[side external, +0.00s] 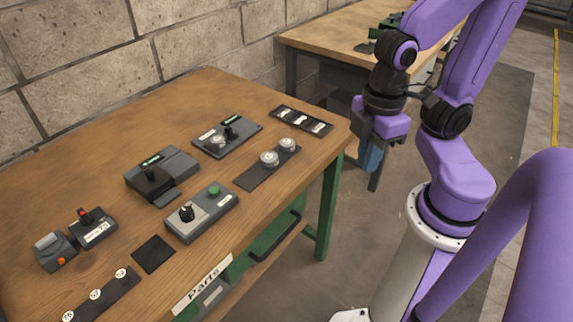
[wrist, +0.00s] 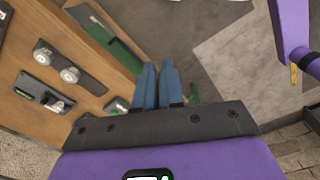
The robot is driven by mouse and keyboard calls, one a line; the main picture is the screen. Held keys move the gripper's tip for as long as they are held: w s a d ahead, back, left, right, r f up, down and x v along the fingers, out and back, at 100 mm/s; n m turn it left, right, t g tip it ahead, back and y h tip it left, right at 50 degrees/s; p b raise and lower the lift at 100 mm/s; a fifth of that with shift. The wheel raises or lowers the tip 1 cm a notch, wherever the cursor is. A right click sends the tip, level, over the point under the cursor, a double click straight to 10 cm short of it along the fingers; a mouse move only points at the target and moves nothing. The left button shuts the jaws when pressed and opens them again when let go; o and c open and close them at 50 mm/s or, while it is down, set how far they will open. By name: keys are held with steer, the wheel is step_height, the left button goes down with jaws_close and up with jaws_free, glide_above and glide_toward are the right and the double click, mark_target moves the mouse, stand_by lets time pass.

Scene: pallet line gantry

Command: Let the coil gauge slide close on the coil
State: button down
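What looks like the coil gauge (side external: 245,130) is a flat dark grey device at the back of the wooden table, with a green label, a white label and a black slide knob. A silver coil (side external: 217,141) sits on it, left of the knob; I cannot tell whether they touch. The gauge also shows at the left edge of the wrist view (wrist: 30,85). My gripper (side external: 368,160) hangs beyond the table's right end, pointing down, well apart from the gauge. Its blue fingers (wrist: 158,68) lie side by side, shut and empty.
Two silver discs (side external: 269,158) stand on a dark mat in front of the gauge. A dark tray (side external: 318,127) lies near the right corner. A black-lever device (side external: 165,170), a knob box (side external: 205,215) and smaller devices (side external: 55,250) stand left and forward.

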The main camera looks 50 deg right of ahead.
steer(key=w+a+f+m+t+h, duration=0.15)
steer(key=w+m, duration=0.25)
steer(key=w, duration=0.7)
steer(key=w+a+f+m+t+h, duration=0.1)
steer(key=w+a+f+m+h, duration=0.15)
steer(key=w, duration=0.95)
steer(key=w+a+f+m+t+h, duration=0.1)
steer(key=w+a+m, duration=0.25)
steer(key=w, duration=0.75)
steer(key=m+h, duration=0.1)
steer(key=m, duration=0.3)
glide_toward(223, 138)
steer(key=a+r, duration=0.3)
steer(key=a, duration=0.1)
steer(key=shift+t, duration=0.45)
steer(key=x, duration=1)
steer(key=shift+s+d, duration=0.15)
steer(key=shift+s, duration=0.05)
steer(key=shift+d+r, duration=0.15)
steer(key=shift+d, duration=1.7)
steer(key=shift+s, duration=0.1)
